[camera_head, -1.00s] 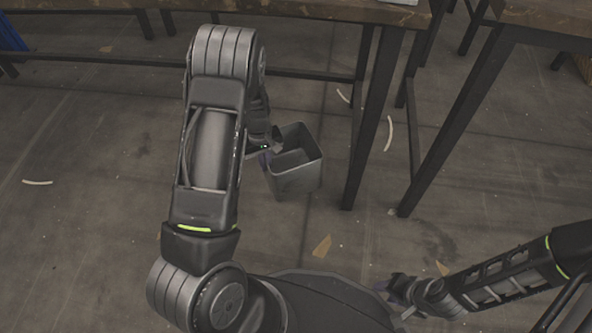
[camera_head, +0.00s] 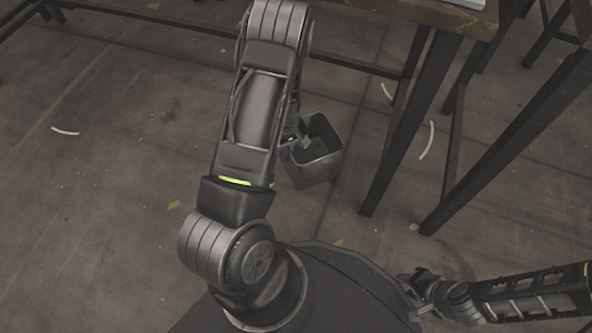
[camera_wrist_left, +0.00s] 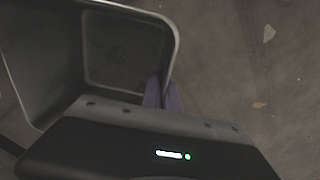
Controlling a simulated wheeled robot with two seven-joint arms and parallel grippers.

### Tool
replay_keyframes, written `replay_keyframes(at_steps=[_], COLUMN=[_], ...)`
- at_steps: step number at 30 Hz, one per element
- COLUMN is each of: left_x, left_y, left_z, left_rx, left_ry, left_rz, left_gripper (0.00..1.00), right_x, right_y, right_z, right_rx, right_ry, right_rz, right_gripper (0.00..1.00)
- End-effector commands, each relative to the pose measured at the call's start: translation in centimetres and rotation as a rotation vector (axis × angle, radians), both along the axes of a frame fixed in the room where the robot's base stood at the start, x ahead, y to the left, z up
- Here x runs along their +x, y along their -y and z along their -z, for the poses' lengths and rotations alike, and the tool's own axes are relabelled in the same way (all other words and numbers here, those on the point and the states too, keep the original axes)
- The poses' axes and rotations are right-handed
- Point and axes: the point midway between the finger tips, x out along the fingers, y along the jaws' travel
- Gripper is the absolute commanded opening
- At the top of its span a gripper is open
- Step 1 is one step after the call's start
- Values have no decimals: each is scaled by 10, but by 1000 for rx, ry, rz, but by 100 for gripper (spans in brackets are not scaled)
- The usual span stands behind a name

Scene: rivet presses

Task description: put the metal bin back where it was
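The metal bin (camera_head: 318,168) is a grey, open-topped square bin, just right of my left forearm in the head view. Its open top faces up and its inside looks empty. In the left wrist view the bin (camera_wrist_left: 100,45) fills the upper left. My left gripper (camera_head: 293,142) is at the bin's near-left rim; its purple fingers (camera_wrist_left: 162,93) are close together with the bin's rim between them. The fingertips are partly hidden. My right gripper (camera_head: 415,283) is at the lower right, away from the bin; its finger gap is too small to tell.
A wooden-topped table (camera_head: 440,12) with dark metal legs (camera_head: 400,130) stands right of and behind the bin. The concrete floor (camera_head: 110,180) at left is open, with small scraps and pale curved marks.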

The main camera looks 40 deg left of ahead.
Motion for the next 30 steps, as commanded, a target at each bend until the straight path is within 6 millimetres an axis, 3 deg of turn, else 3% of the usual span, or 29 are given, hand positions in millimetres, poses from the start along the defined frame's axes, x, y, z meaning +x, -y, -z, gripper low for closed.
replay_keyframes(at_steps=[1, 3, 16, 24, 30], left_x=[0, 0, 1, 0, 2], left_y=[0, 0, 0, 0, -1], left_z=[14, 23, 30, 70, 77], left_rx=[0, 0, 1, 0, 1], left_ry=[1, 1, 3, 1, 4], left_rz=[-1, -1, -1, 0, 0], left_gripper=[0, 0, 0, 0, 0], right_x=[1, 2, 3, 6, 6], right_y=[0, 1, 1, 1, 2], right_z=[9, 12, 14, 34, 35], right_rx=[1, 2, 3, 6, 8], right_ry=[1, 2, 2, 4, 3], right_rz=[1, 2, 2, 4, 4], right_gripper=[36, 36, 36, 36, 36])
